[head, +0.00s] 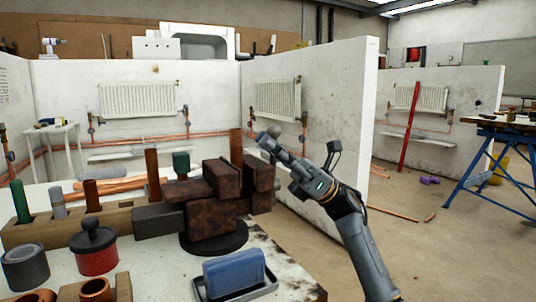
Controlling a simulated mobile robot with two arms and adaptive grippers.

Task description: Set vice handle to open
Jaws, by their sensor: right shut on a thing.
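A rusty brown bench vice (212,214) stands on a dark round base on the worktop, its blocky jaws toward the right. My right gripper (269,143) reaches in from the right, beside and above the vice's right end. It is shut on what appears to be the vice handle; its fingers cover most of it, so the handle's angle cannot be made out. My left gripper is not in view.
A blue sponge (234,272) lies in a dark tray in front of the vice. A red pot with a black lid (96,250) and a grey tin (25,268) stand at the left. A wooden block (60,232) holds several upright pieces. A white partition (330,110) rises behind my right arm.

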